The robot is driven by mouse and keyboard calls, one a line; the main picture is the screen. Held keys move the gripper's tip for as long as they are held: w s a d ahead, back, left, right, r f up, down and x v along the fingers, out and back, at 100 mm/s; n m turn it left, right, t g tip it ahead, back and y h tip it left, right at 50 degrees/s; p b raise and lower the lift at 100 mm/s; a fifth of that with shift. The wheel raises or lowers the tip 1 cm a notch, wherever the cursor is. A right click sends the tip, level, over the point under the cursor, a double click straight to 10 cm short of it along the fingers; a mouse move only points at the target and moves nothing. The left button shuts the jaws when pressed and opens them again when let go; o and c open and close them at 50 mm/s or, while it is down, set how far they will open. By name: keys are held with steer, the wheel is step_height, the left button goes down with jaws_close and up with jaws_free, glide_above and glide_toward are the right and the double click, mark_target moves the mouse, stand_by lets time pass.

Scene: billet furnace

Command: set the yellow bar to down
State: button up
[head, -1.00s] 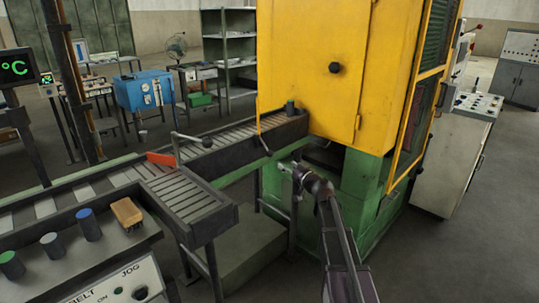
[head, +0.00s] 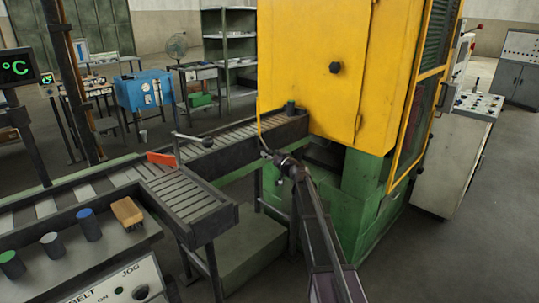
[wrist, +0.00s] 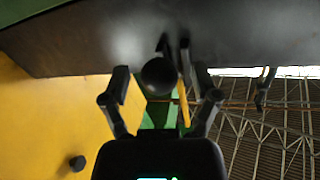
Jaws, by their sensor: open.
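The yellow bar (head: 259,122) is thin and close to upright beside the left edge of the yellow cabinet, at the end of the roller conveyor. My gripper (head: 268,155) is at its lower end in the head view, where the arm hides the details. In the wrist view the bar (wrist: 183,104) shows as a short yellow strip near the right finger. My gripper (wrist: 160,74) is open there, with a dark round knob (wrist: 158,76) between its fingers. I cannot tell whether the knob belongs to the bar or whether a finger touches it.
The yellow cabinet (head: 315,65) stands on a green base (head: 362,195) close to the right of my gripper. A roller conveyor (head: 235,133) runs left from it. A dark surface (wrist: 80,40) spans the top of the wrist view.

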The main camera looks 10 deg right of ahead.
steer(key=shift+a, duration=0.1)
jaws_close()
steer(key=shift+r, duration=0.1)
stand_by(0.3)
